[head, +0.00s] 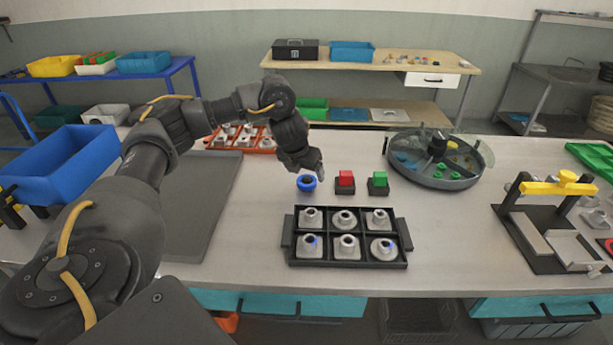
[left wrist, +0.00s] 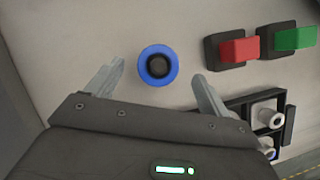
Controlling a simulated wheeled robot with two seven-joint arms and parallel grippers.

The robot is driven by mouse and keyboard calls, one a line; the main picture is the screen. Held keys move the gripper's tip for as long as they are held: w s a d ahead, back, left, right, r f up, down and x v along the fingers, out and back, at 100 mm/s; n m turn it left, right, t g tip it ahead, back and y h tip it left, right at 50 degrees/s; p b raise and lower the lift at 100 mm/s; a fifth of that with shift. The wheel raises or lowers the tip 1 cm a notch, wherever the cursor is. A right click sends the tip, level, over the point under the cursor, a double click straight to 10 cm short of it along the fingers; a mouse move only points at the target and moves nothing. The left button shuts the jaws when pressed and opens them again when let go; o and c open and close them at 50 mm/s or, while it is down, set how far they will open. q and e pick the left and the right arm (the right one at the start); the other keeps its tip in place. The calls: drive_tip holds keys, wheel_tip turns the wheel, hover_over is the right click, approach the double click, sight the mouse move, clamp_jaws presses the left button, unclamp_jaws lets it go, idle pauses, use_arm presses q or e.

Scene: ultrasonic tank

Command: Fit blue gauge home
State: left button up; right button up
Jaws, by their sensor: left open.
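The blue gauge (head: 306,184) is a blue ring with a dark centre, on the grey table just behind the black tray. In the left wrist view the blue gauge (left wrist: 173,75) appears between and slightly beyond my left fingertips. My left gripper (head: 312,170) is open and empty, pointing down just above and behind the ring, apart from it as far as I can tell. The left gripper's two fingers (left wrist: 159,74) are spread wide. The black tray (head: 287,232) holds several grey metal parts with bores, one per compartment. The lower left part (head: 311,246) shows a bluish bore. My right gripper is not visible.
A red block (head: 346,178) and a green block (head: 379,179) stand on dark bases right of the ring. A round tank (head: 437,160) is behind right, a yellow-topped fixture (head: 556,188) far right. A grey mat (head: 207,200) and blue bin (head: 65,165) lie left.

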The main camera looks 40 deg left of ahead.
use_arm(q)
drive_tip(key=p+v, duration=0.2)
drive_tip(key=v, duration=0.5)
drive_tip(key=shift+s+r, duration=0.2)
drive_tip(key=shift+r, duration=0.1)
